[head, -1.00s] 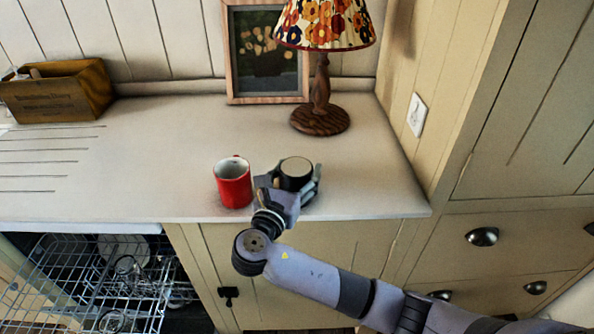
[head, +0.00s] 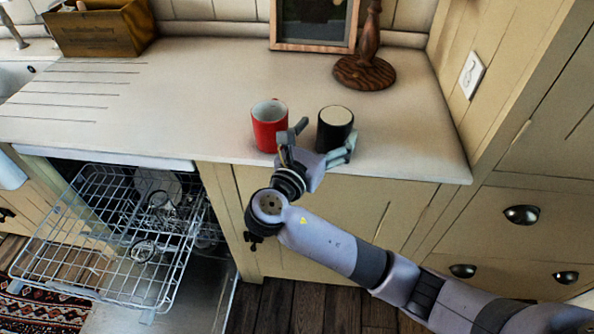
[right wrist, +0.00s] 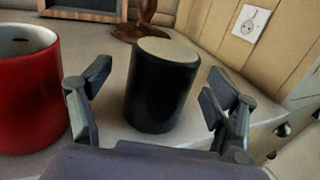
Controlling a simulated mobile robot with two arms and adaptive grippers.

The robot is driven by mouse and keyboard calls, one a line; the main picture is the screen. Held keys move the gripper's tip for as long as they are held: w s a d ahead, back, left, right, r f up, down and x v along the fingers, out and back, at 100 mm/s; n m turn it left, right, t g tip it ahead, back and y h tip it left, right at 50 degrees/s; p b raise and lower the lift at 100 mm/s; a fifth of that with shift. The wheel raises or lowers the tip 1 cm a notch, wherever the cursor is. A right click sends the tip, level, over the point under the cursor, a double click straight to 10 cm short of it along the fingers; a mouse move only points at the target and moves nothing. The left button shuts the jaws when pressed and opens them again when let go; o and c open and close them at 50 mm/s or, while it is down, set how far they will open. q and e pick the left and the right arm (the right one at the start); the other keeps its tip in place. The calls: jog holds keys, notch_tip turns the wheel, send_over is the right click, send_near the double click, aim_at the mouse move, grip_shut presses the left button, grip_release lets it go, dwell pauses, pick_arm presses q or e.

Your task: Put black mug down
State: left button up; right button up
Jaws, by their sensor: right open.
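The black mug (head: 335,131) stands on the light countertop (head: 215,105) near its front edge, just right of a red mug (head: 269,126). A pale round surface shows at its top. My right gripper (head: 320,143) is open, in front of the black mug. In the right wrist view the black mug (right wrist: 162,88) stands between and beyond the spread fingers (right wrist: 160,112), with gaps on both sides. The red mug (right wrist: 28,95) is close outside the left finger. My left gripper is not in view.
A wooden lamp base (head: 365,72) and a picture frame (head: 313,24) stand behind the mugs. A wooden box (head: 100,30) is at the back left. An open dishwasher rack (head: 110,245) extends below the counter on the left. The counter's middle is clear.

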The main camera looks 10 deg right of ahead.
jog(key=v, duration=1.3)
jog(key=shift+a+b, duration=0.2)
jog(key=shift+b, duration=0.1)
jog(key=shift+w+r, duration=0.1)
